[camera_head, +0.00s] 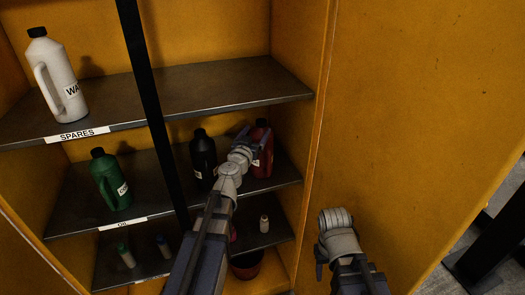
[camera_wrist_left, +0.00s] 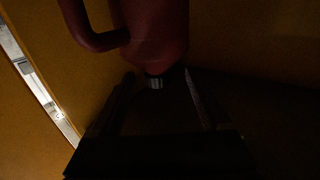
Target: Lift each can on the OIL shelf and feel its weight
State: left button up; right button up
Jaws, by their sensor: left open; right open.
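The OIL shelf (camera_head: 140,205) is the cabinet's middle shelf. A green can (camera_head: 108,180) stands at its left, a black can (camera_head: 202,160) in the middle and a red can (camera_head: 267,160) at the right. My left gripper (camera_head: 256,138) is open at the red can's upper part and hides some of it. In the left wrist view the red can (camera_wrist_left: 155,30) appears upside down, its cap between the open fingers (camera_wrist_left: 155,95). Contact is too dark to tell. My right gripper (camera_head: 336,220) is by the right door, away from the cans; its fingers are hard to make out.
A white can (camera_head: 62,85) stands on the SPARES shelf (camera_head: 215,90) above. A dark upright post (camera_head: 150,100) crosses the shelf fronts. Small bottles (camera_head: 264,224) and a red bucket (camera_head: 247,265) are below. The yellow door (camera_head: 420,120) bounds the right.

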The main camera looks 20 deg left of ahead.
aim_at(259, 127)
pick_arm(q)
jog(key=shift+w+d, duration=0.1)
jog(key=shift+w, duration=1.3)
jog(key=shift+w+r, duration=0.15)
jog(key=shift+r, duration=0.1)
jog(key=w, duration=0.1)
jog(key=w+p, duration=0.1)
jog(key=w, duration=0.1)
jog(key=w+r, duration=0.1)
jog(key=shift+w+d, duration=0.25)
jog(key=shift+w, duration=0.1)
grip_shut()
